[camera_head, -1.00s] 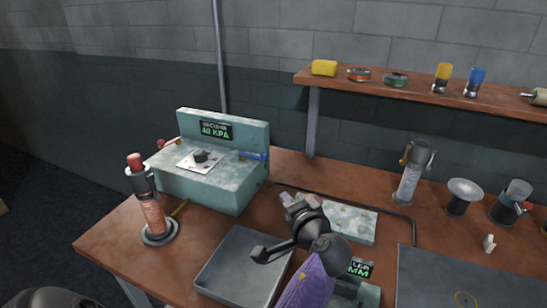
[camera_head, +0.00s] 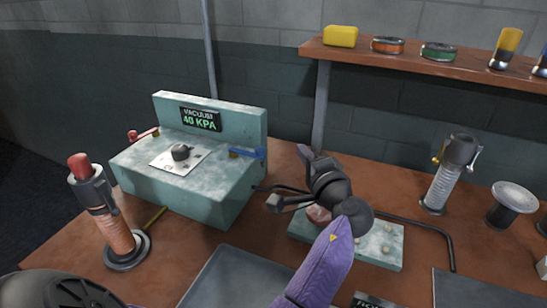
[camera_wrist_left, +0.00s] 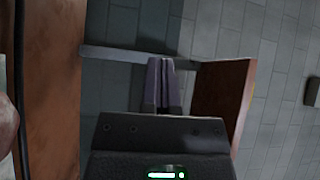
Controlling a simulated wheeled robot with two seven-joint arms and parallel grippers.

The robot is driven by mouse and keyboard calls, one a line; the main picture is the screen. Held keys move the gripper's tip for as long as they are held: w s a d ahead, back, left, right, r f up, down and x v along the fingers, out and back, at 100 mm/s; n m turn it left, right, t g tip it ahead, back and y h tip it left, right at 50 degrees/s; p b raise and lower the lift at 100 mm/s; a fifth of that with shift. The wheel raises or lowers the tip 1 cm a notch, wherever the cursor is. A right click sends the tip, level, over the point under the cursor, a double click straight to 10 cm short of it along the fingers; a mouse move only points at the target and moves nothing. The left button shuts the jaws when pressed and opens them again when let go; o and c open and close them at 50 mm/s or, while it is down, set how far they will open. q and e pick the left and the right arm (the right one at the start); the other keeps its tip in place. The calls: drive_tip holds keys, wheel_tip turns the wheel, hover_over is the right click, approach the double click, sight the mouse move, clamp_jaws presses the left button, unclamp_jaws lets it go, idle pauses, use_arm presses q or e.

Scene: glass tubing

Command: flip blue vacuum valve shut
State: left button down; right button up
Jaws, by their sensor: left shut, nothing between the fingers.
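The vacuum box (camera_head: 190,200) is a pale green unit on the bench, and its display reads "VACUUM 40 KPA". The blue valve (camera_head: 248,153) is at its right end, with its lever lying roughly level across the top edge. A red valve (camera_head: 143,134) is at the left end. My left gripper (camera_head: 306,153) is to the right of the blue valve, apart from it in the picture. Its fingers (camera_wrist_left: 163,82) are shut and empty in the left wrist view; the valve does not show there. My right gripper is not in view.
A red-topped torch (camera_head: 115,235) stands at the front left. A grey tray (camera_head: 235,280) lies below the box. A pale green slab (camera_head: 385,248) and black tubing (camera_head: 430,235) lie under and right of my arm. A shelf (camera_head: 420,62) with a yellow block (camera_head: 341,36) is behind.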

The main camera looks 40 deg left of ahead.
use_arm(q)
wheel_tip(320, 180, down, 4)
drive_tip(key=shift+w+r+b, duration=0.1)
drive_tip(key=shift+w+b, duration=0.05)
drive_tip(key=shift+b, duration=0.9)
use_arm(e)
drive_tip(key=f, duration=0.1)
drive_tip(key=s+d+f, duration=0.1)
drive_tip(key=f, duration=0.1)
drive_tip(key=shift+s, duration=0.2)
